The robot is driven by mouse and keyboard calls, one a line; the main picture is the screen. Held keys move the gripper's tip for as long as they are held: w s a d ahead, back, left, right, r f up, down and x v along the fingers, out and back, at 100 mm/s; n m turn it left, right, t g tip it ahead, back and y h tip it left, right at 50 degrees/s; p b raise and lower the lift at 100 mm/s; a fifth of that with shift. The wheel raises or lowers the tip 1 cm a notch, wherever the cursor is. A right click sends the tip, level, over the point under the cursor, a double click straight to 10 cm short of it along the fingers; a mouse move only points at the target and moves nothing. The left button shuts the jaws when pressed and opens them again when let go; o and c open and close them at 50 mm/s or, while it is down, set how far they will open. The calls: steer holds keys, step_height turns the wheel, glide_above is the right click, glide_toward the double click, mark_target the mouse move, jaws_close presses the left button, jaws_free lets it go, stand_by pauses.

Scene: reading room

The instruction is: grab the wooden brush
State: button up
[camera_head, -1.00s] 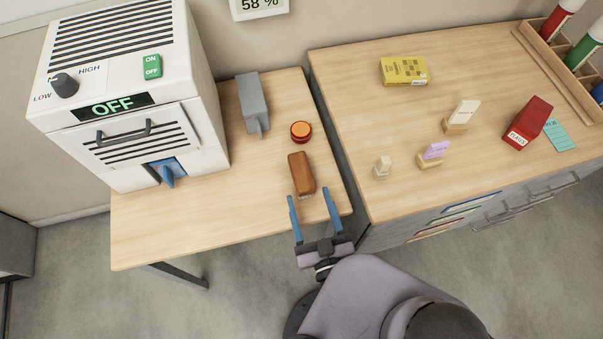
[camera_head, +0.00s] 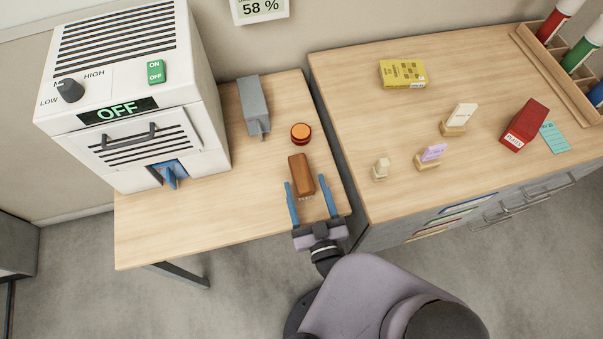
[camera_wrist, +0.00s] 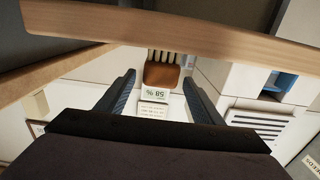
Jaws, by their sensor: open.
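The fingertips are on either side of the brush's near end, and nothing is held. In the wrist view the brush (camera_wrist: 161,75) shows between and beyond the two fingers (camera_wrist: 160,80), with its bristles upward in the picture.
An orange-red round button (camera_head: 301,133) and a grey metal box (camera_head: 253,106) lie behind the brush. A white machine (camera_head: 130,90) marked OFF stands left. A second table (camera_head: 400,130) to the right holds a yellow box, small stands and a red box. The left table's front left is clear.

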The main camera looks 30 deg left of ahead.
mark_target(304, 179)
steer(key=shift+p+x, duration=0.45)
steer(key=shift+x, duration=1.2)
steer(key=c, duration=1.2)
steer(key=shift+r, duration=0.15)
step_height(304, 179, up, 10)
steer(key=p, duration=0.4)
